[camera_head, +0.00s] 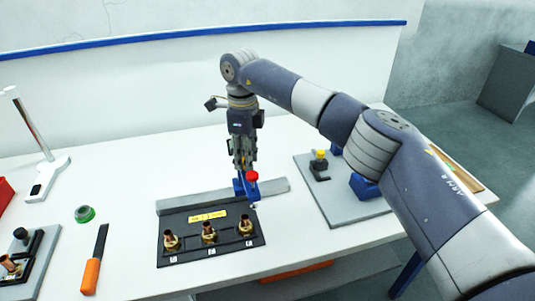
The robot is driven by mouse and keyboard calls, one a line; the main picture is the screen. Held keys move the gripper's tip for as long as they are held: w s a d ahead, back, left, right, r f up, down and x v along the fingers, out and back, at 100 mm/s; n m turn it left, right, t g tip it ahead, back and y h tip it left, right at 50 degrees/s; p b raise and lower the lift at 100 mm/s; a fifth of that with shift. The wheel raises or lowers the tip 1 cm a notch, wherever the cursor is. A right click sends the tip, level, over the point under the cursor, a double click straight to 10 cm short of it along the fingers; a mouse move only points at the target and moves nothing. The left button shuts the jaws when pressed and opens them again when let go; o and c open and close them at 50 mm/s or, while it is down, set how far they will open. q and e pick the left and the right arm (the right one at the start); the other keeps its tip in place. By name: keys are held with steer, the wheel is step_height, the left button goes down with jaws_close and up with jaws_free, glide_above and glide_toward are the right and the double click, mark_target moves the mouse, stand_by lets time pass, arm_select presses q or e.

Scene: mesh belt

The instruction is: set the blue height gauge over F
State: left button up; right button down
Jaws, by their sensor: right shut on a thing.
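My right gripper (243,168) points down and is shut on the blue height gauge (240,187), which has a red knob on its right side. The gauge is at the back of a black plate (187,243), in front of or over a grey bar, behind the rightmost fitting. I cannot tell whether it touches anything. The plate carries three brass and copper fittings: left (171,240), middle (208,231) and right (245,225). Each has a small white label in front, too small to read surely. A yellow label lies behind the middle one. My left gripper is not in view.
A grey plate (340,213) with blue blocks and a yellow-topped part stands to the right. An orange-handled tool (94,262), a green ring (84,213) and a white stand (48,175) are at left. The table between the two plates is clear.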

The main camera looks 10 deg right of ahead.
steer(key=a, duration=0.2)
steer(key=shift+a, duration=0.3)
steer(key=c, duration=1.3)
jaws_free()
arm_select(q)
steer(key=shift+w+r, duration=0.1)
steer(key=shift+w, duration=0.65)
arm_select(e)
step_height(320, 180, up, 12)
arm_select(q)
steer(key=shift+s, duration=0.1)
